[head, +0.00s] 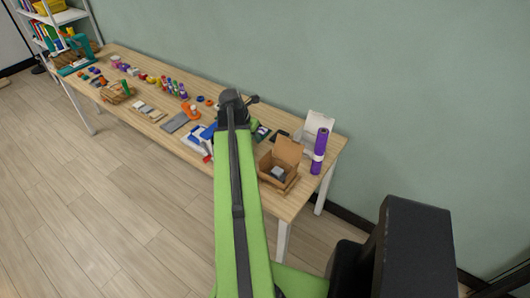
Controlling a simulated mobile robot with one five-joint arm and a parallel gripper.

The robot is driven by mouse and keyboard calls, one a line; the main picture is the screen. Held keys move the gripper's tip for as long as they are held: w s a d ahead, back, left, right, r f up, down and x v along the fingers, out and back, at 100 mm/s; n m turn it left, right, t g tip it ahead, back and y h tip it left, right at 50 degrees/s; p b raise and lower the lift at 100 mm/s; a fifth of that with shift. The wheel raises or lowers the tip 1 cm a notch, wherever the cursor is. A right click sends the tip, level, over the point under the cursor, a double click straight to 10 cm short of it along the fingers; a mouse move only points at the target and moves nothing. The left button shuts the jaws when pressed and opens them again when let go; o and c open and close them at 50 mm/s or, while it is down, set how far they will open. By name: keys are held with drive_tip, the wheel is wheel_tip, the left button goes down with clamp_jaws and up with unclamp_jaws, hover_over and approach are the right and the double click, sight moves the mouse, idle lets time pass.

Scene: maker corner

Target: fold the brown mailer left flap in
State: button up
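The brown mailer (266,179) is an open cardboard box near the right end of the table. Its lid (289,150) stands up at the back. A small grey item (277,173) shows inside it. Its left flap is too small to make out clearly. My green arm reaches over the table, left of the mailer. The dark end with my gripper (240,98) is up and left of the mailer in the picture, apart from it. Its fingers are not clear, so I cannot tell whether it is open or shut.
A purple cylinder (320,145) stands right of the mailer, with an open white box (317,126) behind it. Blue and white items (200,136) lie left of my arm. Several small things line the long wooden table (150,125). The floor (100,210) in front is clear.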

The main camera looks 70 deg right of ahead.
sight(265, 156)
drive_tip(key=b+x, duration=1.6)
drive_tip(key=x, duration=0.1)
drive_tip(key=shift+f, duration=0.3)
drive_tip(key=shift+r, duration=0.1)
drive_tip(key=shift+c, duration=0.2)
clamp_jaws()
